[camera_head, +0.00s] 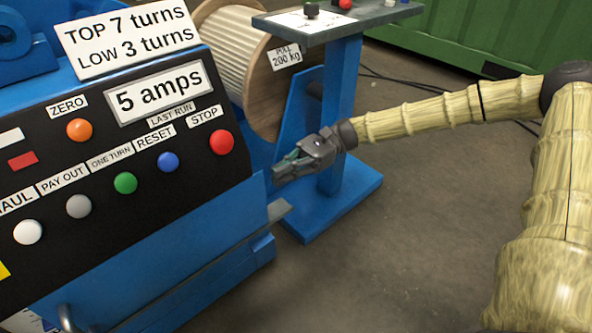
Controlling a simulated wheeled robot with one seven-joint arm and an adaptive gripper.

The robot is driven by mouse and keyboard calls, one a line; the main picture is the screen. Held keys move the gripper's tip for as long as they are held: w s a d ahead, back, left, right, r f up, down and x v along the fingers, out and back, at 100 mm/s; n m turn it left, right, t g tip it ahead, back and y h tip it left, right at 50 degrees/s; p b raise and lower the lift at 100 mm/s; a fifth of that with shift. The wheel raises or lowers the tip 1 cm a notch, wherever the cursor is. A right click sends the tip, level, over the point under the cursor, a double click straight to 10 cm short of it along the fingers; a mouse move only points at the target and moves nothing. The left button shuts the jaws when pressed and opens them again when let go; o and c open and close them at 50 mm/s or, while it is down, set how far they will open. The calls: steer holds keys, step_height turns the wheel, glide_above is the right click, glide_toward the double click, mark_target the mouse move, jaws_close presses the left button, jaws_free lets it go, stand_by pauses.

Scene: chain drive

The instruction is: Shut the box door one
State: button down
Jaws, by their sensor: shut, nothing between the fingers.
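I cannot make out a box door marked one in this view. My gripper (277,172) is shut and empty. It hangs just right of the black control panel (150,195), near the red STOP button (221,141), with its fingers pointing left. I cannot tell whether it touches the blue machine's side. At the bottom left edge a grey metal handle (66,318) shows partly; what it belongs to is cut off.
A sign (130,38) reads TOP 7 turns, LOW 3 turns. A wooden rope drum (240,65) stands behind the panel. A blue pedestal (342,115) carries a small table (385,22). A green container (490,35) stands behind. Floor (400,240) at centre right is clear.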

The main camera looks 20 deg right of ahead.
steer(key=shift+b+x, duration=0.35)
steer(key=shift+x, duration=0.65)
steer(key=shift+p+x, duration=1.5)
steer(key=shift+x, duration=0.9)
